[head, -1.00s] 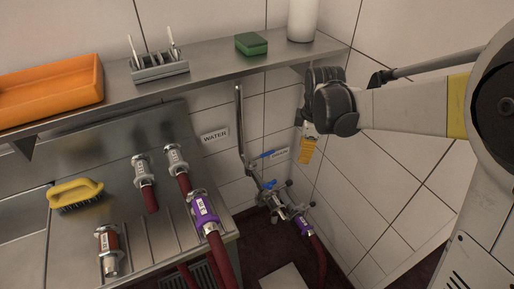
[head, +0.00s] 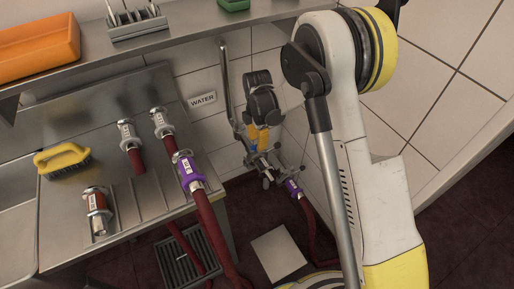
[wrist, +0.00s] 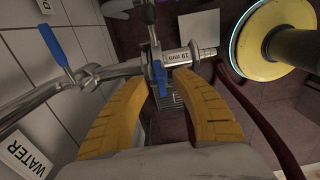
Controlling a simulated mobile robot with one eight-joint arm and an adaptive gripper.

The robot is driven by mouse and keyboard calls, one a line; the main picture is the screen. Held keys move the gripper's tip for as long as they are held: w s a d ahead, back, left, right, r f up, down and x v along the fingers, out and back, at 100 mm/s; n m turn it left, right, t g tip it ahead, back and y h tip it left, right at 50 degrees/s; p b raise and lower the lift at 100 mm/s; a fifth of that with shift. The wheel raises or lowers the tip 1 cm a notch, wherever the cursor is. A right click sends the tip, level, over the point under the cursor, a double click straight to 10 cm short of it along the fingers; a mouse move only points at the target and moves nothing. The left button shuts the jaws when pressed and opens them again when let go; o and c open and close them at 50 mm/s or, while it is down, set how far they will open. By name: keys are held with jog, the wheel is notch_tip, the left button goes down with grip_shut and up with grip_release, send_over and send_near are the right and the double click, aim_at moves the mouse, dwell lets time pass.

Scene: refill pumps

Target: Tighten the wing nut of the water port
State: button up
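The water port is a metal pipe fitting (head: 262,161) low on the wall, below and right of the WATER sign (head: 203,99). In the wrist view the steel fitting (wrist: 178,58) carries a "19 mm" mark. A blue lever (wrist: 159,78) shows between my fingertips. A grey metal part on a stem (wrist: 149,14) stands beyond them; I cannot tell whether it is the wing nut. My gripper (wrist: 161,80) has two yellow fingers, open and apart, pointing at the fitting. In the head view my gripper (head: 258,142) is just above the fitting and hides part of it.
A second blue lever (wrist: 55,45) is left of my fingers. A purple hose coupling (head: 293,188) is right of the fitting. The steel counter (head: 115,222) at left holds hose ends and a yellow brush (head: 62,158). A shelf (head: 190,29) runs above.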

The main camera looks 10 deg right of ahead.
jog(key=shift+f, duration=0.95)
grip_shut()
